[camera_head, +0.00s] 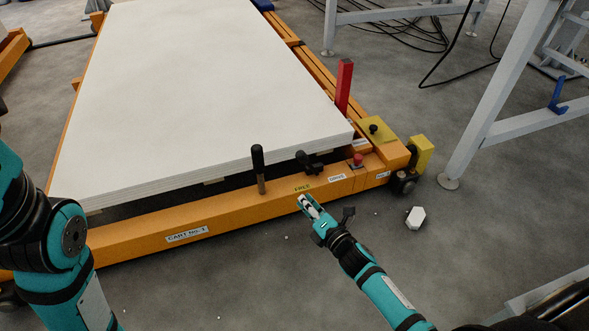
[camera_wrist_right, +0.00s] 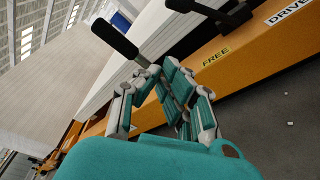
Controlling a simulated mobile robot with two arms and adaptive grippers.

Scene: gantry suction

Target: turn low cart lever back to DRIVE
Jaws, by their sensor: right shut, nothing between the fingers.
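An upright black-handled lever (camera_head: 258,168) stands at the near edge of the low orange cart (camera_head: 225,212), left of the FREE label (camera_head: 302,188). Its black grip also shows in the right wrist view (camera_wrist_right: 115,38). A smaller black lever-like fitting (camera_head: 310,164) sits behind the labels, near the DRIVE label (camera_head: 337,178); I cannot tell which of the two is the DRIVE lever. My right gripper (camera_head: 304,203) is shut and empty just in front of the FREE label. It shows in the wrist view (camera_wrist_right: 160,74), apart from both handles. My left gripper is outside the views.
A stack of white boards (camera_head: 205,85) covers the cart deck behind the levers. A red button (camera_head: 357,159), a red post (camera_head: 344,86) and a yellow plate (camera_head: 376,130) stand to the right. A small white block (camera_head: 415,217) lies on the floor. White frame legs (camera_head: 500,95) stand at right.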

